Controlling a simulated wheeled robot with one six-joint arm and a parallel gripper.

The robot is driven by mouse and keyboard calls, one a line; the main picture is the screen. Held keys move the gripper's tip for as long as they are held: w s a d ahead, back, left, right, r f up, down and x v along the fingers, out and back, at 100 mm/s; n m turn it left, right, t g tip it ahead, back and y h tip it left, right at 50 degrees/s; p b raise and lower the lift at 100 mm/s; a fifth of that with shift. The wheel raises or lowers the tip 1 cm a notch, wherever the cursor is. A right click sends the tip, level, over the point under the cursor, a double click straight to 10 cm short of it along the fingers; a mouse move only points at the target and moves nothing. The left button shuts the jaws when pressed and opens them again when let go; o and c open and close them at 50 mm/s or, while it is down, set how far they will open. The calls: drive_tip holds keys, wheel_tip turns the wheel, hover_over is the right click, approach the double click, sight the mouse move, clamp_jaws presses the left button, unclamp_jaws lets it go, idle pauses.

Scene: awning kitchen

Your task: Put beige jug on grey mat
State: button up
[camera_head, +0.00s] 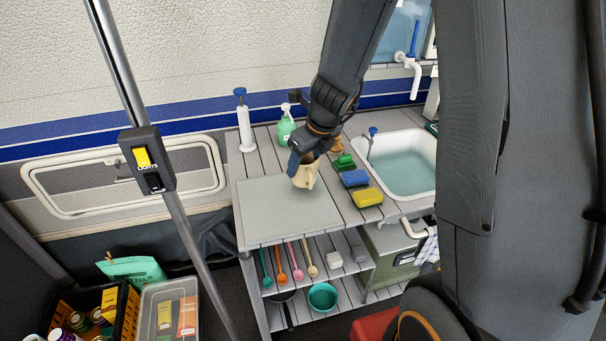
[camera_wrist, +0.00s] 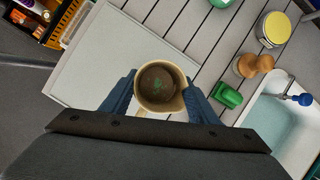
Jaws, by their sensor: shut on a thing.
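The beige jug (camera_head: 306,175) is in my gripper (camera_head: 303,164), near the right edge of the grey mat (camera_head: 270,208). In the wrist view the jug (camera_wrist: 163,84) sits between the two blue fingers of my gripper (camera_wrist: 160,98), which are shut on it. I look down into its open top and see a dark inside with small green specks. The grey mat (camera_wrist: 125,60) lies to the left of and beyond the jug in the wrist view. Whether the jug's base touches anything is hidden.
A basin of water (camera_head: 400,168) is farther right. A green spray bottle (camera_head: 285,128) and a white pump (camera_head: 244,128) stand behind. The mat looks empty.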

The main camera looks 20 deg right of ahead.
sight(304, 171)
drive_tip(key=shift+f+b, duration=0.75)
drive_tip(key=shift+f, duration=0.7)
drive_tip(key=shift+f, duration=0.15)
drive_tip(key=o, duration=1.1)
